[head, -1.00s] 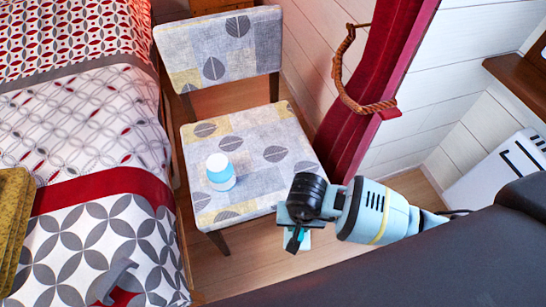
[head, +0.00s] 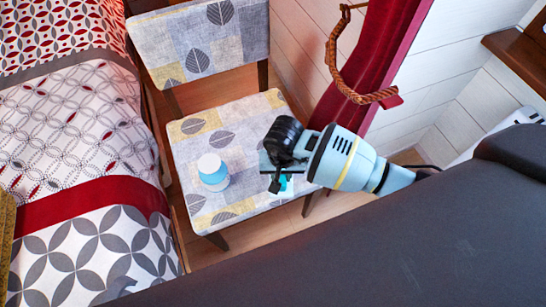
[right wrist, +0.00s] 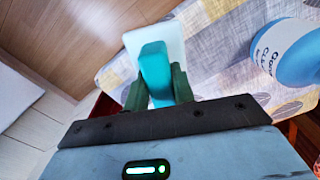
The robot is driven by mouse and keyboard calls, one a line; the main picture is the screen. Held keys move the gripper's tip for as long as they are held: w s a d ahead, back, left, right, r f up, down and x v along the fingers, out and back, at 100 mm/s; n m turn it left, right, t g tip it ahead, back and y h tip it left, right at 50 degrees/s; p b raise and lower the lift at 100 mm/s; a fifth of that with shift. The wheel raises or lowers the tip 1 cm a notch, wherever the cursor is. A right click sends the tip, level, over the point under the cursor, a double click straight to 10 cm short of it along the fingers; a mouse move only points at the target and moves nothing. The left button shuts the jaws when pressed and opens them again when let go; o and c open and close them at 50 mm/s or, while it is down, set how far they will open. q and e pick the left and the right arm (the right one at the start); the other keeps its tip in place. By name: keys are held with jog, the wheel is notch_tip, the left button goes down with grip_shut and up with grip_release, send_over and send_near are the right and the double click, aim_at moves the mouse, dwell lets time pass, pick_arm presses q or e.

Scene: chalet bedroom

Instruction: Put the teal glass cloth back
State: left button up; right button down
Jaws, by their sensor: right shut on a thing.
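My right gripper (head: 275,178) is shut on the teal glass cloth (right wrist: 155,68), which stands between its dark fingers in the right wrist view. A paler, flat part shows behind the teal block. In the head view the cloth (head: 285,182) is a small teal patch under the gripper, over the right part of the chair seat (head: 235,205). I cannot tell whether it touches the seat. A blue and white bottle (head: 212,172) stands upright on the seat, left of the gripper; it also shows in the right wrist view (right wrist: 290,50). My left gripper is not in view.
The chair backrest (head: 205,40) rises behind the seat. A bed (head: 80,130) with patterned covers lies to the left. A red curtain (head: 360,60) with a rope tie (head: 335,70) hangs at the right, by the white wall. The seat behind the gripper is clear.

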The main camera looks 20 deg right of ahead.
jog(key=w, duration=0.4)
jog(key=w+b, duration=0.1)
jog(key=w, duration=0.1)
jog(key=shift+w+d+f, duration=0.2)
jog(key=shift+d+f, duration=0.05)
jog(key=shift+f, duration=0.1)
jog(key=shift+w+d, duration=0.1)
jog(key=shift+w, duration=0.75)
notch_tip(320, 180, down, 4)
jog(key=shift+r+b, duration=0.2)
jog(key=shift+b, duration=0.4)
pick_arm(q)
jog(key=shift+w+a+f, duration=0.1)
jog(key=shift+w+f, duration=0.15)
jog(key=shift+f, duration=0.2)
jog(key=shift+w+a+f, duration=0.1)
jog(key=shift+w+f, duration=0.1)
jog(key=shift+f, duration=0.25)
pick_arm(e)
jog(key=c, duration=1.6)
grip_release()
jog(key=shift+f, duration=0.1)
jog(key=o, duration=0.4)
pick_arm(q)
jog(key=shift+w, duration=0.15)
pick_arm(e)
jog(key=shift+o, duration=0.2)
